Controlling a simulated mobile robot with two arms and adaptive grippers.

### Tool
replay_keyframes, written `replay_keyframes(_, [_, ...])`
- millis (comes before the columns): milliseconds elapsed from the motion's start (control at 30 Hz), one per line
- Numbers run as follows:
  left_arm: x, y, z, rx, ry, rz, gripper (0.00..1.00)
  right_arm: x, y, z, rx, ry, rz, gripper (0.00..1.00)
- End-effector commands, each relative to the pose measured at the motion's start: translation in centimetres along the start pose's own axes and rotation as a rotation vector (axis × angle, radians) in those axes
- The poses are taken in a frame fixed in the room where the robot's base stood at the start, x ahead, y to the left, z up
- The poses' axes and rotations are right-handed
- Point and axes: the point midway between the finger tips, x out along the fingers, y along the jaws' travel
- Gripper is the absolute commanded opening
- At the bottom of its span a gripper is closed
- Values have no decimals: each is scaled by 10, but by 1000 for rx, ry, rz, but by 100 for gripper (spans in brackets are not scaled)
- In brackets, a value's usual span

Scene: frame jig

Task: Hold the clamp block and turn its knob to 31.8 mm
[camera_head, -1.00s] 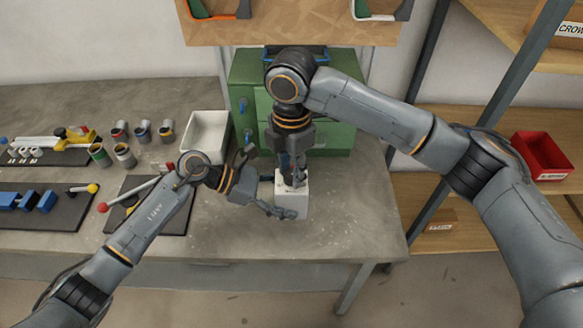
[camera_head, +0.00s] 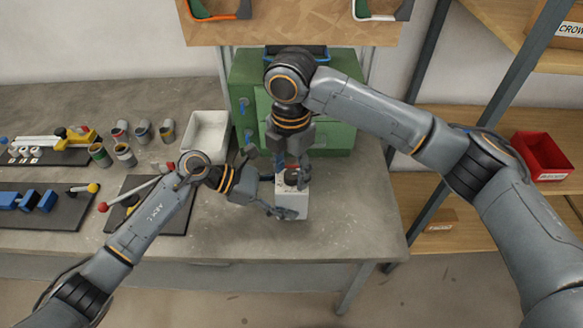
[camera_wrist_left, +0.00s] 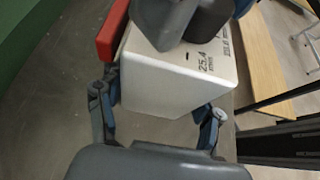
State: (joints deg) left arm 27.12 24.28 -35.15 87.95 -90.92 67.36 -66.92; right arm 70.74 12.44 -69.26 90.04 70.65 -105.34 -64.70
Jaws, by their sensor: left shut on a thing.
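The clamp block (camera_head: 291,205) is a white box standing near the table's front edge, below my right gripper. In the left wrist view the block (camera_wrist_left: 175,80) shows a printed 25.4 mm and a red part (camera_wrist_left: 112,32) at its upper left. My left gripper (camera_head: 270,185) is shut on the block, with a finger on either side. The dark round knob (camera_head: 291,178) is on top of the block. My right gripper (camera_head: 292,170) points down at the knob, its fingers on either side; whether they touch it is unclear.
A white open bin (camera_head: 207,136) and a green cabinet (camera_head: 335,135) stand behind. Several small cans (camera_head: 124,155) and a dark board with a red-knobbed lever (camera_head: 130,193) lie to the left. The tabletop right of the block is clear.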

Motion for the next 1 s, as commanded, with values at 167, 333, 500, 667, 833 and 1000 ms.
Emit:
replay_keyframes(167, [1, -1, -2, 0, 3, -3, 34, 1, 0, 1, 3, -2, -1, 54])
replay_keyframes(333, [0, -1, -2, 0, 3, -3, 34, -4, 0, 2, 4, -3, 0, 54])
replay_keyframes(500, [0, -1, -2, 0, 3, -3, 34, -29, 0, 2, 3, -5, 2, 54])
replay_keyframes(667, [0, -1, -2, 0, 3, -3, 34, -65, 1, 1, 2, -4, 3, 54])
replay_keyframes(833, [0, -1, -2, 0, 3, -3, 34, -96, 0, 0, 3, -3, 1, 54])
replay_keyframes(1000, [0, -1, -2, 0, 3, -3, 34, -115, 0, 1, 3, -5, 0, 54])
